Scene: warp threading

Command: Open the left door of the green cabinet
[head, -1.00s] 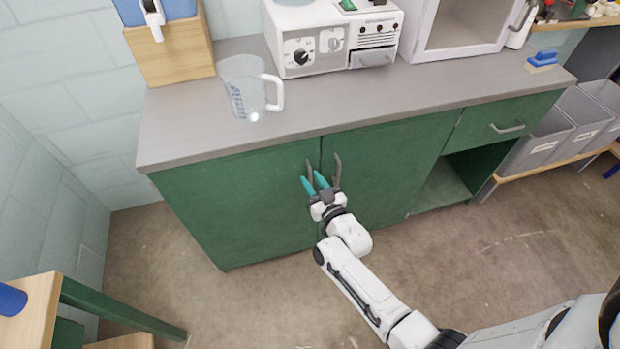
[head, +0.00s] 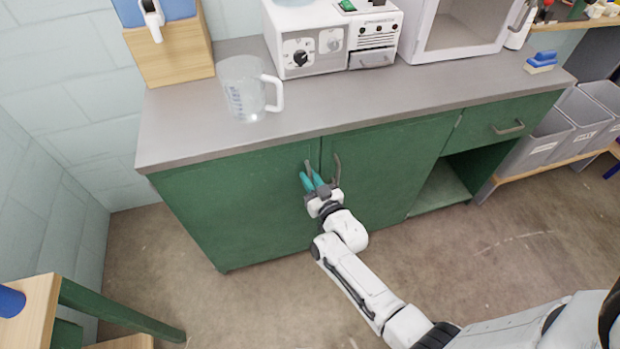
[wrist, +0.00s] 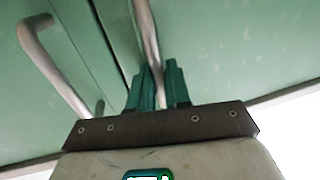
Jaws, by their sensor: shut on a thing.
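The green cabinet's left door (head: 240,205) looks flush with the front; I see no clear gap at its edge. Its grey bar handle (head: 308,166) stands upright near the seam with the right door (head: 385,170). My gripper (head: 311,181), with teal fingers, is shut on this left handle. In the wrist view the handle (wrist: 147,35) runs down between the two fingers (wrist: 159,85), which hide its lower part. The right door's handle (head: 337,170) is just to the right and free; it also shows in the wrist view (wrist: 45,55).
A clear measuring jug (head: 245,92) and a white appliance (head: 325,45) stand on the grey countertop (head: 185,125). A wooden table with green legs (head: 115,308) is at the lower left. The floor (head: 160,250) before the left door is clear.

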